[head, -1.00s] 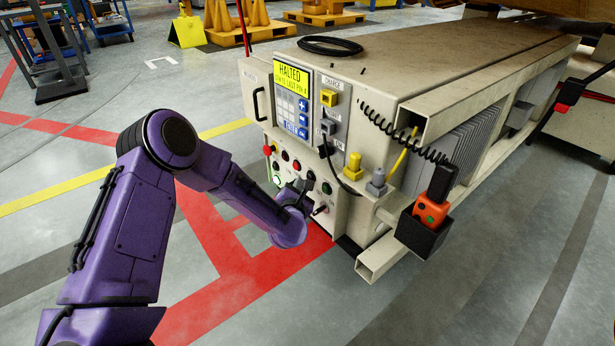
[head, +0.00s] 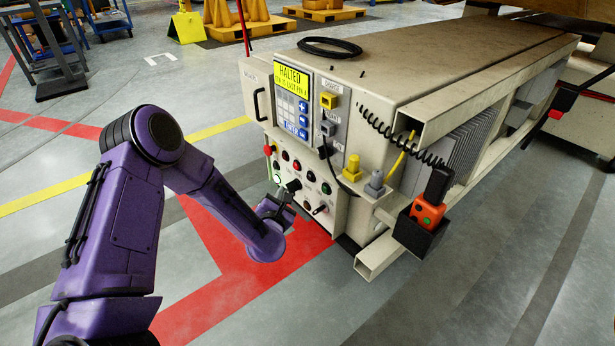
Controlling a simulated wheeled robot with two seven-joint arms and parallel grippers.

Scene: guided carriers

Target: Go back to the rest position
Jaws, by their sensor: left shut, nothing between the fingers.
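My left arm comes in from the left in purple. My left gripper (head: 291,187) is shut and empty, just in front of the button panel on the carrier's end face. A gap to the panel is hard to judge from here. The guided carrier (head: 450,75) is a long beige machine with a yellow display (head: 291,78) reading "HALTED". Its panel has several coloured buttons, with a lit green-white one (head: 277,179) left of my gripper and a small lever switch (head: 320,209) to its right. My right gripper is not in view.
An orange pendant (head: 427,213) sits in a dark holder at the carrier's front right corner, on a coiled cable. A beige beam (head: 380,257) juts out low. A black cable coil (head: 330,47) lies on top. Grey floor with red markings (head: 215,300) is open in front.

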